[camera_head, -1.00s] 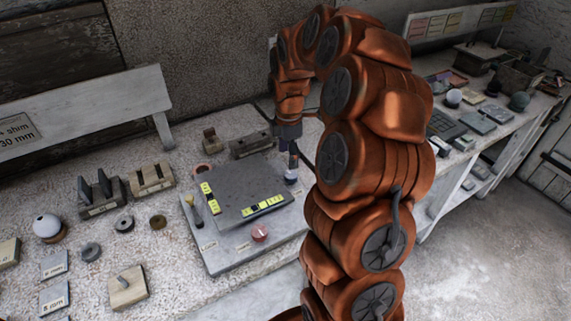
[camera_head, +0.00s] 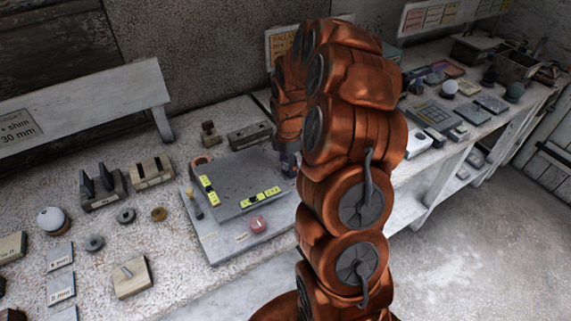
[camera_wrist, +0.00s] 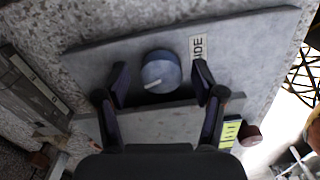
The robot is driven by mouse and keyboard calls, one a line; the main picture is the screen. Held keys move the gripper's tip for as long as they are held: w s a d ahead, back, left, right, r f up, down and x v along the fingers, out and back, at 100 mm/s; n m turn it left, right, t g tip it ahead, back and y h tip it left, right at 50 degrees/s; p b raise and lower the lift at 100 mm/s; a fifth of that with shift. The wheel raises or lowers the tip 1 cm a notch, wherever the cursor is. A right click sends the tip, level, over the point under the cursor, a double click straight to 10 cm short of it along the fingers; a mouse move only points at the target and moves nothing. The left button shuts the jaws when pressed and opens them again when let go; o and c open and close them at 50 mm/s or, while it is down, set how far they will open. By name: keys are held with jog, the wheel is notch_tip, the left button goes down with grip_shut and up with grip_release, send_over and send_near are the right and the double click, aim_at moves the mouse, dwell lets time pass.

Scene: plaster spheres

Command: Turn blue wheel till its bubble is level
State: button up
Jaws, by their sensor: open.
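The blue wheel (camera_wrist: 161,70) is a round knob with a white mark on its lower left edge in the wrist view. My gripper (camera_wrist: 161,79) is open, its two dark fingers on either side of the wheel with gaps visible. In the head view my arm hides the wheel, and my gripper (camera_head: 287,165) is over the right side of the levelling plate (camera_head: 240,180). Two yellow vials lie on the plate, a left one (camera_head: 209,191) and a front one (camera_head: 261,197). Their dark marks are too small for me to read the bubbles. Part of one yellow vial also shows in the wrist view (camera_wrist: 229,133).
A red wheel (camera_head: 258,224) stands at the base's front edge. A dark-handled tool (camera_head: 194,203) is at its left. Blocks (camera_head: 152,170) and a white ball (camera_head: 51,220) stand on the bench to the left.

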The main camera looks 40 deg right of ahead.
jog(key=c, duration=1.1)
jog(key=shift+a, duration=0.2)
jog(key=shift+c, duration=0.2)
jog(key=shift+d+b, duration=0.2)
jog(key=shift+b, duration=0.1)
jog(key=shift+f+m+b, duration=0.1)
jog(key=shift+m+b, duration=0.35)
jog(key=shift+m, duration=0.05)
